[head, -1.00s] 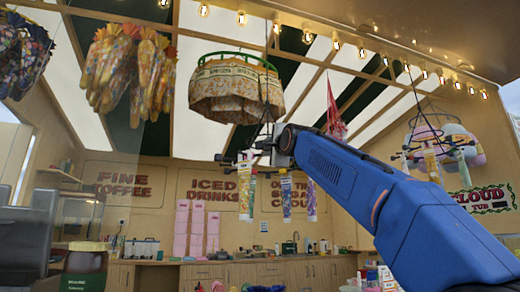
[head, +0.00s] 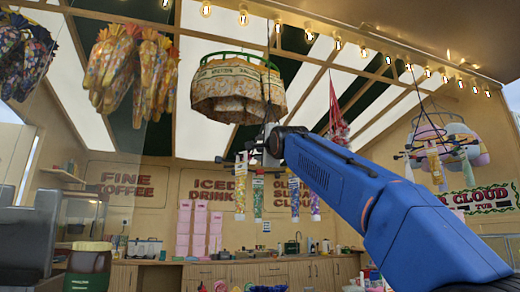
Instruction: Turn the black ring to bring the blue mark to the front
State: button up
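My blue arm reaches up from the lower right to a hanging rack of bright tubes under the ceiling. My gripper (head: 272,143) is a small grey shape at the rack, seen from behind, and its fingers are not clear. Several tubes (head: 240,185) hang below it, in orange-white, green and violet tones. Dark bits of the rack show beside my gripper, but most of the rack is hidden behind it and my arm. I cannot make out a blue mark. Another dark hanging ring (head: 407,152) with tubes and pastel bags is at the right, apart from my gripper.
A round canopy with a green rim (head: 237,92) hangs just above my gripper. Bunches of wrapped sweets (head: 130,72) hang at the left and a red cone-shaped bundle (head: 338,112) hangs behind my arm. A wooden counter (head: 230,272) runs along the back wall.

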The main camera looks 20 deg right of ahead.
jog(key=v, duration=1)
jog(key=shift+s, duration=0.1)
dwell(0.6)
jog(key=s+d+f+n+g, duration=0.1)
jog(key=s+f+n+g, duration=0.2)
jog(key=f, duration=1)
jog(key=s+d+f+n+g+h, duration=0.1)
jog(key=s+f+n+g, duration=0.15)
jog(key=f, duration=1.05)
jog(key=s+d+f+n+g, duration=0.2)
jog(key=s+f+n+g, duration=0.1)
jog(key=f, duration=0.9)
jog(key=s+f+n+g, duration=0.2)
jog(key=s+f, duration=0.6)
jog(key=f, duration=0.5)
jog(key=s+f+n+g, duration=0.3)
jog(key=s+f, duration=0.5)
jog(key=f, duration=0.5)
jog(key=s+f+n+g, duration=0.2)
jog(key=s+f+n, duration=0.2)
jog(key=s+f, duration=0.4)
notch_tip(320, 180, down, 5)
jog(key=shift+s+d+f+g, duration=0.1)
jog(key=shift+s+d+g, duration=0.15)
jog(key=shift+g, duration=0.1)
